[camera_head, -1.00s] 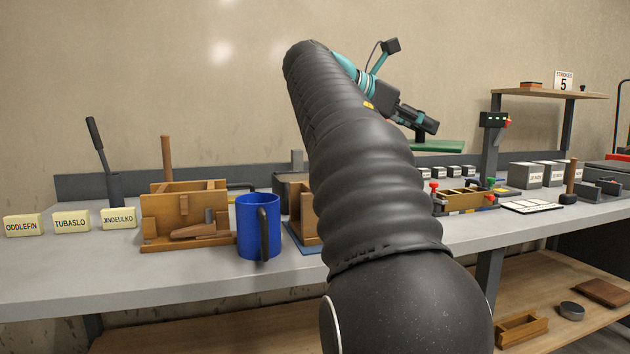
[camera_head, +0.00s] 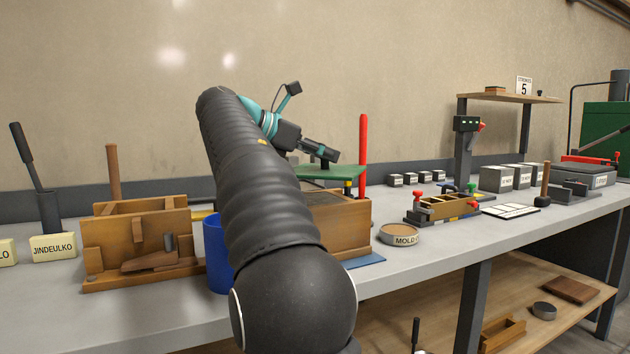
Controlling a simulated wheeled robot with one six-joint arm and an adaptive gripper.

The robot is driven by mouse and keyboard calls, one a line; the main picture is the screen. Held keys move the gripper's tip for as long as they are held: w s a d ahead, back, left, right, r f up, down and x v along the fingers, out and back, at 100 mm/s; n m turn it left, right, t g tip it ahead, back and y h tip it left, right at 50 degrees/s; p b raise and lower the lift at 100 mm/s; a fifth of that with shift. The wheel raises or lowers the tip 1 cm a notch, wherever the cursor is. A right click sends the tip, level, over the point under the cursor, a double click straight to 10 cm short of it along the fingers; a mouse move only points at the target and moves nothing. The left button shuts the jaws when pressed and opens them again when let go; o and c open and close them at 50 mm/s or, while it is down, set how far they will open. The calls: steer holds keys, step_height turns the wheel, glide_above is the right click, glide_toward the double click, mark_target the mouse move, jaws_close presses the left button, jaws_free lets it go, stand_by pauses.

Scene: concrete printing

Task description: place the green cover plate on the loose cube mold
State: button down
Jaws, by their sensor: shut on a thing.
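The green cover plate (camera_head: 318,172) is held level above the bench, near the middle of the head view. My gripper (camera_head: 324,161) is shut on it from above; its fingertips are small and partly hidden. The plate appears over or in front of a wooden box (camera_head: 350,222), but I cannot tell the gap between them. I cannot tell for certain which of these is the loose cube mold.
A red upright rod (camera_head: 362,150) stands right of the plate. A round dish marked MOLD (camera_head: 400,236), a white card (camera_head: 510,210) and a mallet (camera_head: 543,187) lie further right. A wooden frame (camera_head: 140,240) stands left.

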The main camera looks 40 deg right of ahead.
steer(key=shift+w+a+f, duration=0.15)
steer(key=shift+w+f, duration=0.5)
steer(key=shift+w, duration=0.35)
steer(key=shift+f+b, duration=1.05)
steer(key=shift+f, duration=0.9)
steer(key=shift+f, duration=0.15)
steer(key=c, duration=0.9)
jaws_free()
